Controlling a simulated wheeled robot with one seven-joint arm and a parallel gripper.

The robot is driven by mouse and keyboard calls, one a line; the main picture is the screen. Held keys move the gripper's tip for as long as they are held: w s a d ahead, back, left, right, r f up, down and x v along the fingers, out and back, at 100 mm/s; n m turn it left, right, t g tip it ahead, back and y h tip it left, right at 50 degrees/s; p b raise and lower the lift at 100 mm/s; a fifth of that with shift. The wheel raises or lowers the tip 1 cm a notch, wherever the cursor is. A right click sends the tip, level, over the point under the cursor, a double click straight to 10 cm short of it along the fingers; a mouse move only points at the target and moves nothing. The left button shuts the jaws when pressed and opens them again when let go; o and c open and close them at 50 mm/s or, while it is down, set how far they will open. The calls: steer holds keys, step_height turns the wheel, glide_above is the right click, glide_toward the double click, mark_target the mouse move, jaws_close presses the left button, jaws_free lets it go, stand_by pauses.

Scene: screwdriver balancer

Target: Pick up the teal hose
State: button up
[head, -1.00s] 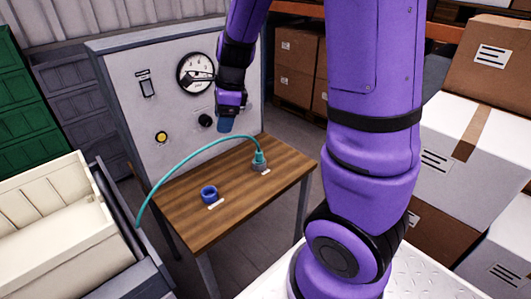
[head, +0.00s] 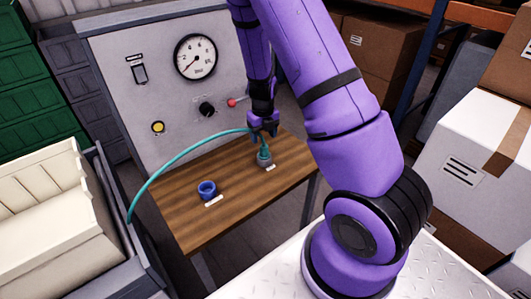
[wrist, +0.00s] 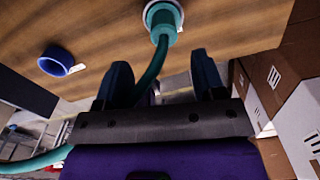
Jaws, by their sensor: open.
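The teal hose (head: 182,156) arcs from the left edge of the wooden table to a grey fitting (head: 265,162) at the table's right, where its teal end stands upright. My gripper (head: 264,136) is open, just above that end. In the wrist view my two dark blue fingers (wrist: 162,76) stand apart, with the hose (wrist: 151,72) running between them. The hose's end collar (wrist: 163,18) sits ahead of the fingertips, at the top of the picture. I cannot tell whether either finger touches the hose.
A blue ring (head: 207,190) sits on the wooden table (head: 225,218), left of the fitting; it also shows in the wrist view (wrist: 54,62). Behind stands a grey panel (head: 112,75) with a gauge (head: 195,57), knob and red-tipped lever (head: 236,102). A cream crate (head: 45,215) is at left.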

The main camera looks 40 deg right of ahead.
mark_target(264, 146)
steer(key=shift+f, duration=1.6)
steer(key=shift+w+d+f, duration=0.1)
steer(key=shift+d+f, duration=0.05)
steer(key=shift+f, duration=1.15)
steer(key=shift+w+d+f, duration=0.1)
steer(key=shift+d+f, duration=0.05)
steer(key=shift+f, duration=1.1)
steer(key=c, duration=1)
